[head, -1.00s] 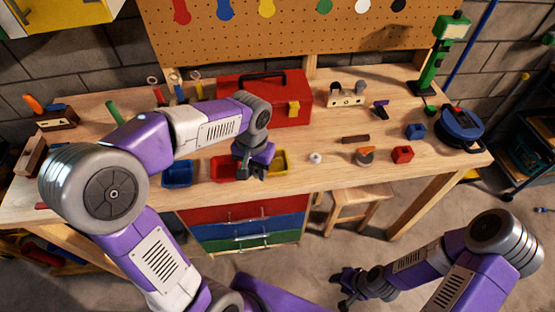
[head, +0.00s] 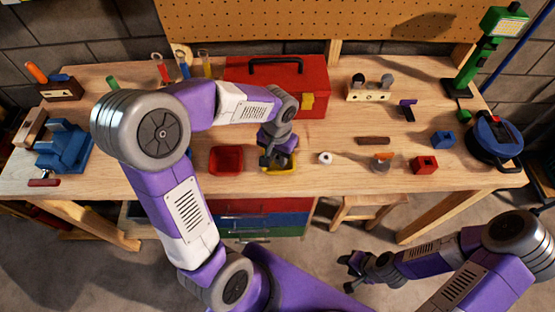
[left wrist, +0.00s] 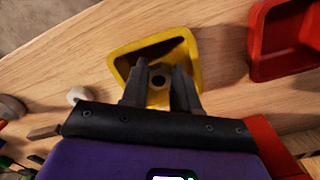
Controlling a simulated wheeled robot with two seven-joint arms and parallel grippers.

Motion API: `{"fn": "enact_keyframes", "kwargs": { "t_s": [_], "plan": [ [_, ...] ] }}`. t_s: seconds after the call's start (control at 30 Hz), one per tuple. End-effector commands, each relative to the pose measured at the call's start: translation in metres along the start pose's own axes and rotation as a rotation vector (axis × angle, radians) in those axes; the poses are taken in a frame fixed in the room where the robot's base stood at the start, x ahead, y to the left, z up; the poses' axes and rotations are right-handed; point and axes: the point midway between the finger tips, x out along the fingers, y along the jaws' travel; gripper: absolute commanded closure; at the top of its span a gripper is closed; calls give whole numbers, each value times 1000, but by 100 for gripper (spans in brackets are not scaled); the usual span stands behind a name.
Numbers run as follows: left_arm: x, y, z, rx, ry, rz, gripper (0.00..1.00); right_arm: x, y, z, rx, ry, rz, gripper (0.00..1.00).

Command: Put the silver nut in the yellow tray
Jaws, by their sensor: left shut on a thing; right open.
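The yellow tray (head: 281,170) stands near the front edge of the workbench; it also shows in the left wrist view (left wrist: 158,100). My left gripper (head: 270,160) is over the tray, its fingers pointing down. In the left wrist view its fingers (left wrist: 158,82) are shut on the silver nut (left wrist: 158,79), which looks dark in shadow with a round hole. The nut is in front of the tray's opening; whether it touches the tray floor I cannot tell. My right gripper (head: 352,269) is open and empty, low over the floor in front of the bench.
A red tray (head: 226,160) is left of the yellow one. A white ring-shaped piece (head: 325,158) lies to its right. A red toolbox (head: 290,88) stands behind. A red block (head: 423,165), a blue block (head: 443,140) and a blue vise (head: 65,147) are further off.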

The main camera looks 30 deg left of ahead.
Motion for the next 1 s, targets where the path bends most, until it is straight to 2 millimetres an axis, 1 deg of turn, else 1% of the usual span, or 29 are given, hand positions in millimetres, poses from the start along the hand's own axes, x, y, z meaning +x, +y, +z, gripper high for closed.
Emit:
{"fn": "enact_keyframes", "kwargs": {
  "t_s": [0.03,0.1,0.37,0.53,0.57,0.6,0.87,0.97,1.0],
  "plan": [
    [9,0,0,0,-1,0,100,4,1,0,0,0,0,57],
    [14,0,0,0,0,0,100,5,2,0,0,0,0,57],
    [15,0,0,-1,2,0,100,4,1,0,0,0,0,57],
    [20,0,0,-1,2,0,100,8,3,0,0,0,0,57],
    [19,0,0,-1,2,0,66,7,3,0,0,0,0,57],
    [18,0,0,-1,1,0,60,7,2,0,0,0,0,57],
    [17,0,0,-1,1,0,60,6,2,0,0,0,0,57],
    [11,0,0,-1,3,0,60,2,1,0,0,0,0,57],
    [5,0,-1,-1,4,0,60,1,0,0,0,0,0,57]
  ]
}}
